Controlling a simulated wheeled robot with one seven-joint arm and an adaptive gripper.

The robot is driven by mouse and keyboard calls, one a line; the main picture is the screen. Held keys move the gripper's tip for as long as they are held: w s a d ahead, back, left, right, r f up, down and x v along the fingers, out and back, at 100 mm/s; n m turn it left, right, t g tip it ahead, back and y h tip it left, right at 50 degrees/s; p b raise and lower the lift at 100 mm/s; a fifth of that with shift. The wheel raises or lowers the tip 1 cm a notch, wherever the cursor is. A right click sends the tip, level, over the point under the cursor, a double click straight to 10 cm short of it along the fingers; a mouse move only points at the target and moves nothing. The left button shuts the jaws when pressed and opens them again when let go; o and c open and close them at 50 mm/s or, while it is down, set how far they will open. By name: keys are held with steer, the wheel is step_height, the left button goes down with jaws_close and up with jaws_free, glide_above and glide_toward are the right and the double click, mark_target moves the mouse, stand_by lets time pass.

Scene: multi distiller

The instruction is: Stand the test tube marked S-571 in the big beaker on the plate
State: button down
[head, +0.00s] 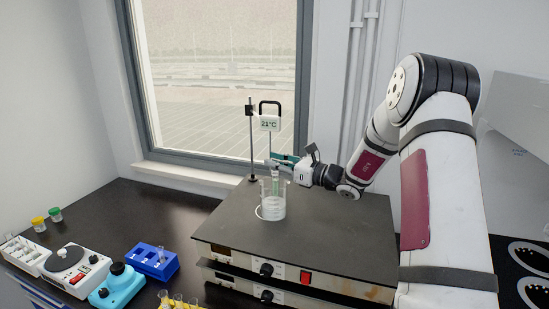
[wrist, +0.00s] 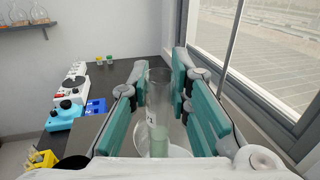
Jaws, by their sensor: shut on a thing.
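The big beaker (head: 264,208) is clear glass with white markings and stands on the dark plate (head: 330,225). My gripper (head: 279,163) is over the beaker's mouth, its teal fingers shut on a clear test tube (head: 275,184). The tube is upright, and its lower part shows within the beaker's outline; I cannot tell if it touches the bottom. In the wrist view the tube (wrist: 157,97) stands between the teal finger pads, with a pale label only partly readable, ending in what looks like a 1. Greenish content shows low in it.
A stand with a 21°C display (head: 269,124) rises just behind the beaker. A blue rack (head: 152,262) holding a tube, a yellow rack (head: 185,304) with several tubes, a turquoise device (head: 117,285) and a white device (head: 75,268) are at left. The plate's right side is clear.

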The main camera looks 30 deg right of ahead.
mark_target(275, 179)
steer(key=shift+f+b, duration=0.9)
steer(key=shift+f, duration=2.15)
steer(key=c, duration=1.4)
jaws_free()
steer(key=shift+r, duration=0.1)
steer(key=shift+r+p, duration=0.85)
steer(key=shift+r, duration=1.55)
steer(key=v, duration=1.2)
